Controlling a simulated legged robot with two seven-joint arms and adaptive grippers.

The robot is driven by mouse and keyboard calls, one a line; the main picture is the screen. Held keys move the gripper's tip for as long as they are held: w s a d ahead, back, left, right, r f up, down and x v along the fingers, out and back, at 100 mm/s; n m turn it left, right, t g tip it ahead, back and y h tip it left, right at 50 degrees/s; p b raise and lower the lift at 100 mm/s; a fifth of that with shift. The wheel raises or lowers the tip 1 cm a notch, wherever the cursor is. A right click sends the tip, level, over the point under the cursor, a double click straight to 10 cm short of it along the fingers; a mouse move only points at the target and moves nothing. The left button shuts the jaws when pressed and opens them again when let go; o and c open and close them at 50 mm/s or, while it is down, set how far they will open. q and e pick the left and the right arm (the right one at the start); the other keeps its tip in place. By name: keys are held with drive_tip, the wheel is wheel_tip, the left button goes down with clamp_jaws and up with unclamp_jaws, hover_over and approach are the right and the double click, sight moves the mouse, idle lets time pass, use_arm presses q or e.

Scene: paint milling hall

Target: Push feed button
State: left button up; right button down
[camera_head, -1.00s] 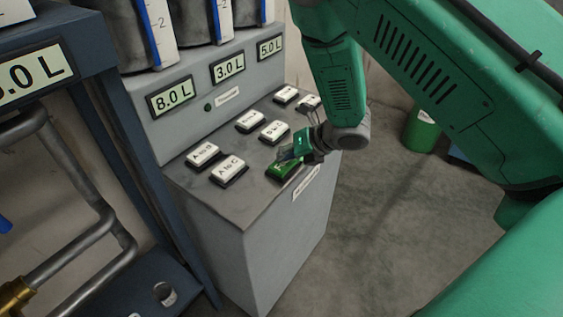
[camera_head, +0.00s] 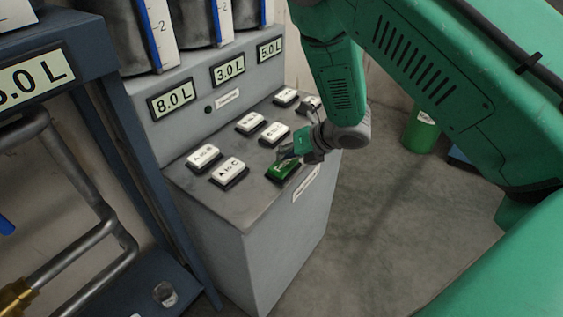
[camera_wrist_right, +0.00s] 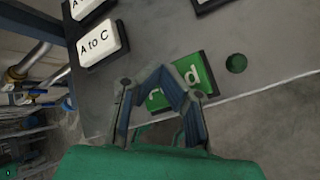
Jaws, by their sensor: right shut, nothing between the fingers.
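The green feed button (camera_head: 282,169) sits at the near right of the sloping grey console top. In the right wrist view the green button (camera_wrist_right: 196,76) is partly hidden behind my fingers, with a "d" of its label showing. My right gripper (camera_head: 288,154) is shut and empty, its fingertips at the button's far edge in the head view. In the wrist view the closed fingertips (camera_wrist_right: 160,72) overlap the button's left part. I cannot tell whether they touch it. My left gripper is not in view.
White buttons stand close by, including A to C (camera_head: 229,171) and A to B (camera_head: 203,157). Readouts show 8.0 L (camera_head: 172,100), 3.0 L (camera_head: 227,69) and 5.0 L (camera_head: 270,49). A small round lamp (camera_head: 208,109) sits below them. Open floor lies right of the console.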

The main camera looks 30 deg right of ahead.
sight(284, 163)
wheel_tip(284, 163, up, 6)
drive_tip(key=p, duration=0.4)
drive_tip(key=shift+p, duration=0.3)
idle(0.3)
